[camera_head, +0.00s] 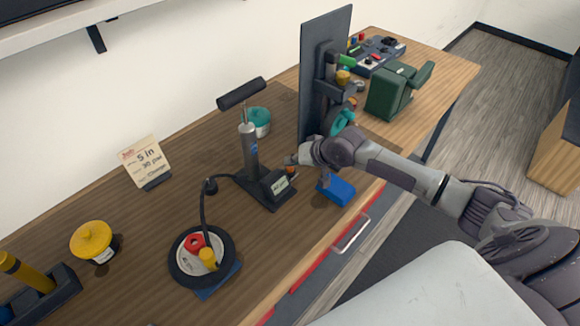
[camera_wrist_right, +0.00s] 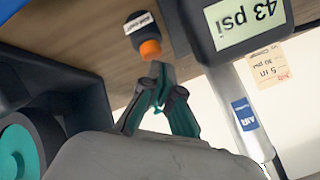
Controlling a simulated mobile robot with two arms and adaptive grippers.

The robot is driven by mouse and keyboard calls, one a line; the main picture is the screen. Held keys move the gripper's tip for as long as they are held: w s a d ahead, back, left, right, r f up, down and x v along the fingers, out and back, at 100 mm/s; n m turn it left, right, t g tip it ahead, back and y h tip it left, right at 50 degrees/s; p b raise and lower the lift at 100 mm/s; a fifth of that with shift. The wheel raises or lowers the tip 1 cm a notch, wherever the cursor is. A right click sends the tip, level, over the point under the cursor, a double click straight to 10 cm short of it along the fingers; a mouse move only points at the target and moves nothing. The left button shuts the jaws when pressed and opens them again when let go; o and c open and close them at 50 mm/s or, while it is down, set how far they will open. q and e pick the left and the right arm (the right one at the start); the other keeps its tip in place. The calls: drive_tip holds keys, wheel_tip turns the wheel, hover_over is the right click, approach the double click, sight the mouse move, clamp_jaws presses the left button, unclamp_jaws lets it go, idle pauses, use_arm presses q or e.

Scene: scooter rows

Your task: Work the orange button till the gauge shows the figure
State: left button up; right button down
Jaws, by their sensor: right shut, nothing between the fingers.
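The orange button (camera_wrist_right: 150,49) sits on a small dark labelled block in the right wrist view; it shows as a small orange spot in the head view (camera_head: 291,171). My right gripper (camera_wrist_right: 157,72) is shut and empty, its fingertips right at the button; I cannot tell whether they touch it. The gauge (camera_wrist_right: 243,22) on the pump reads 43 psi. The pump (camera_head: 250,150) stands upright, a black hose running to a small wheel (camera_head: 174,268). A card (camera_head: 145,160) reads 5 in, 30 psi. My left gripper is not in view.
A blue block (camera_head: 337,191) lies below my right wrist. A dark upright panel (camera_head: 314,90) with fittings and a green machine (camera_head: 392,92) stand behind my right arm. A yellow-lidded jar (camera_head: 91,241) is at the left. Bare bench lies between card and wheel.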

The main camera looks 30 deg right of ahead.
sight(292, 168)
drive_tip(key=shift+f, duration=0.5)
idle(1.3)
idle(0.6)
drive_tip(key=shift+r+p, duration=0.95)
drive_tip(key=shift+p, duration=0.05)
wheel_tip(292, 168, up, 5)
drive_tip(key=p, duration=0.5)
